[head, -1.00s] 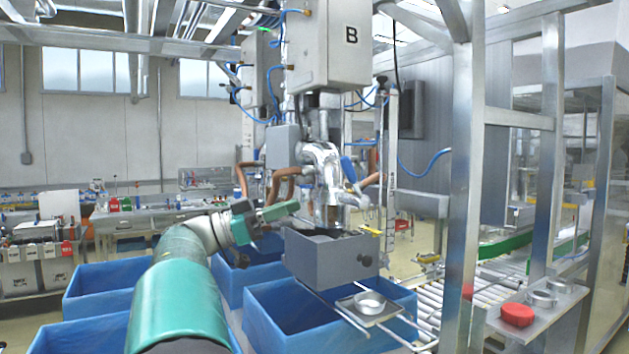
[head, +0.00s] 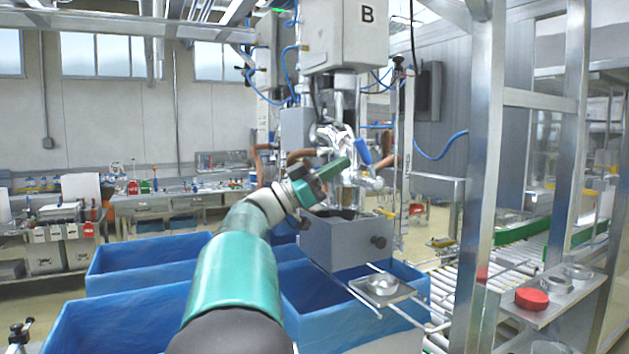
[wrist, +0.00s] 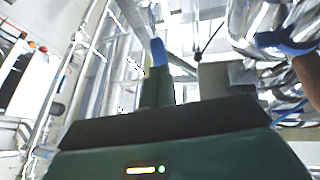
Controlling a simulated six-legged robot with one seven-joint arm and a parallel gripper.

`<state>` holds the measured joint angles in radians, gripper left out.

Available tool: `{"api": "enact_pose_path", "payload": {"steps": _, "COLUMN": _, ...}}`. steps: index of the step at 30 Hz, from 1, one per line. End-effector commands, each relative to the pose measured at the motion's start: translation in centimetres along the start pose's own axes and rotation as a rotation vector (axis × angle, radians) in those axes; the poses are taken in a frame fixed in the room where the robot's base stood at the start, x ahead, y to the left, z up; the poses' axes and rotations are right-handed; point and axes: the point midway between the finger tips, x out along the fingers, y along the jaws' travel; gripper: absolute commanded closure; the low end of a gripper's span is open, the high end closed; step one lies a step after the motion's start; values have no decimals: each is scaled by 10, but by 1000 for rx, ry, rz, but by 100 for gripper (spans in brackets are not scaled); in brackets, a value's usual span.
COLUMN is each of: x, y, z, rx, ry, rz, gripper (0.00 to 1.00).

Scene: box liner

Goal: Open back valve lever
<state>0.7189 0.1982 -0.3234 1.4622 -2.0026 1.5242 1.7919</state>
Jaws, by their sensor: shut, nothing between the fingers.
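A blue valve lever (head: 362,150) stands up, slightly tilted, on the steel valve assembly (head: 348,176) in the head view. My gripper (head: 344,166) is green, shut and empty. Its tip appears just left of and slightly below this lever; I cannot tell whether they touch. In the wrist view my gripper (wrist: 158,88) points up, with a blue lever tip (wrist: 158,52) showing just beyond the fingers. A second blue lever (wrist: 285,42) lies at the right, by shiny pipes and a brown hose. I cannot tell which lever is the back one.
A grey box (head: 338,243) sits below the valve, with a small metal tray (head: 395,296) in front. Blue bins (head: 130,262) stand around my arm. A steel frame post (head: 482,160) and a roller conveyor (head: 510,262) are to the right. A cabinet marked B (head: 340,35) hangs above.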

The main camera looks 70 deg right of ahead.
Motion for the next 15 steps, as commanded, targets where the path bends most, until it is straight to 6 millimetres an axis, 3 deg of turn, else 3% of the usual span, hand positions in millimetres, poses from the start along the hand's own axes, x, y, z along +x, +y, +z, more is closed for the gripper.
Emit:
{"api": "enact_pose_path", "payload": {"steps": 6, "x": 22, "y": 0, "z": 0, "rx": 0, "ry": 0, "rz": -1, "gripper": 100}}
{"api": "enact_pose_path", "payload": {"steps": 15, "x": 24, "y": 0, "z": -1, "rx": 0, "ry": 0, "rz": -2, "gripper": 100}}
